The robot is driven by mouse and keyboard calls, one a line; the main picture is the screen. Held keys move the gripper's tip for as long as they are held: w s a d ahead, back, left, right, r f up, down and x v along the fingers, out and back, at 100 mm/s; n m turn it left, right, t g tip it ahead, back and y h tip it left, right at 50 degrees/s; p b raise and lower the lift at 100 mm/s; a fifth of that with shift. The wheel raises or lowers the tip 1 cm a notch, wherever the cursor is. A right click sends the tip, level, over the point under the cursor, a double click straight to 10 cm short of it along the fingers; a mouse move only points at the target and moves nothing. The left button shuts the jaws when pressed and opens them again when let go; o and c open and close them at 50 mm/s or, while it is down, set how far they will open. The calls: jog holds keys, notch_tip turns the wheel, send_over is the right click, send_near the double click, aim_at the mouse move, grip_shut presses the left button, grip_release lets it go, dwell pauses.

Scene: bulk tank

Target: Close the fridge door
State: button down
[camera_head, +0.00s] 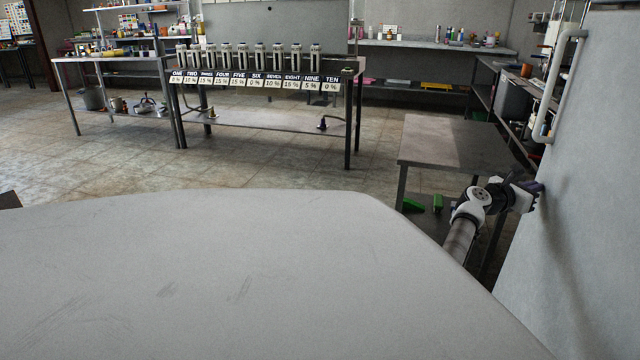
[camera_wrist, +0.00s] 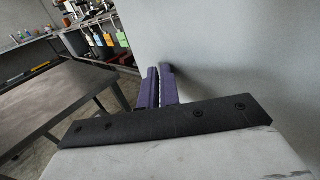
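The fridge door looks to be the large light-grey panel (camera_head: 585,180) along the right side of the head view, with a long pale tubular handle (camera_head: 553,88) on its upper left part. In the wrist view the grey panel (camera_wrist: 235,50) fills the right. My gripper (camera_head: 538,187) is at the panel's face, below the handle. Its purple fingers (camera_wrist: 160,72) are together with nothing seen between them. The fingertips are at or very near the panel; I cannot tell whether they touch. The fridge body and the hinge are not clearly visible.
A grey metal table (camera_head: 450,145) stands just left of my arm, with green items (camera_head: 437,202) below it. A bench with numbered dispensers (camera_head: 255,78) stands farther back. Shelves with bottles (camera_head: 440,42) line the back wall. The tiled floor (camera_head: 270,165) between is clear.

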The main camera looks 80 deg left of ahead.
jog(key=shift+w+d+r, duration=0.4)
jog(key=shift+w+d, duration=0.2)
jog(key=shift+d, duration=0.15)
jog(key=s+p, duration=0.3)
jog(key=s, duration=1.2)
jog(key=shift+d+f, duration=0.15)
jog(key=shift+f, duration=0.25)
